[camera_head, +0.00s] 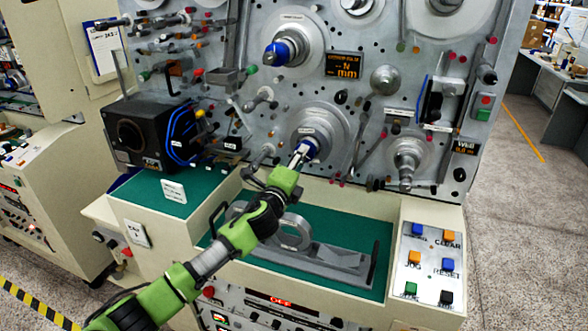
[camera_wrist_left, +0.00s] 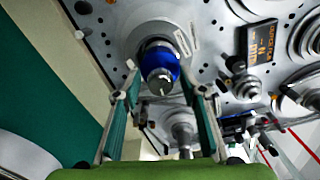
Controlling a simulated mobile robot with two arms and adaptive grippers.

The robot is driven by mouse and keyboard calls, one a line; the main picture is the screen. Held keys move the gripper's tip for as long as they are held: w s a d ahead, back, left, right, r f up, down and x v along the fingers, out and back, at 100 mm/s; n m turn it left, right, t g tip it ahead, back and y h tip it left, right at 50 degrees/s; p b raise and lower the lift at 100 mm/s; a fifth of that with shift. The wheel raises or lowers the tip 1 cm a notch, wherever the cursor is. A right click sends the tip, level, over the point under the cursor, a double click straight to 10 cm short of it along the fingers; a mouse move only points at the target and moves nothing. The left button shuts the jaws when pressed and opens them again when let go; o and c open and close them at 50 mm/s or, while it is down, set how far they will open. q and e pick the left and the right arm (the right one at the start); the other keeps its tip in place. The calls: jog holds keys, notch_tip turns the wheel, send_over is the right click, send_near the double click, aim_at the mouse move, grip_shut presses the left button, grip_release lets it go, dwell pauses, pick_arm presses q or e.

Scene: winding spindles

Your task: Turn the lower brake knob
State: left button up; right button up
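The lower brake knob (camera_head: 309,146) is a blue cap on the lower round spindle hub of the grey machine panel. It also shows in the left wrist view (camera_wrist_left: 160,62), with a dark metal end at its centre. My left gripper (camera_head: 299,157) is in front of this knob, its arm reaching up from the lower left. My right gripper is not in view.
A second blue knob (camera_head: 277,53) sits on the upper spindle. A black boxed unit (camera_head: 150,132) stands at the left on the green ledge (camera_head: 160,190). A grey metal fixture (camera_head: 315,256) lies under my arm. A button panel (camera_head: 428,265) is at the lower right.

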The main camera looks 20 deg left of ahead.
pick_arm(q)
jog(key=s, duration=1.1)
jog(key=shift+s+a, duration=0.25)
jog(key=shift+s, duration=0.15)
jog(key=shift+f, duration=0.15)
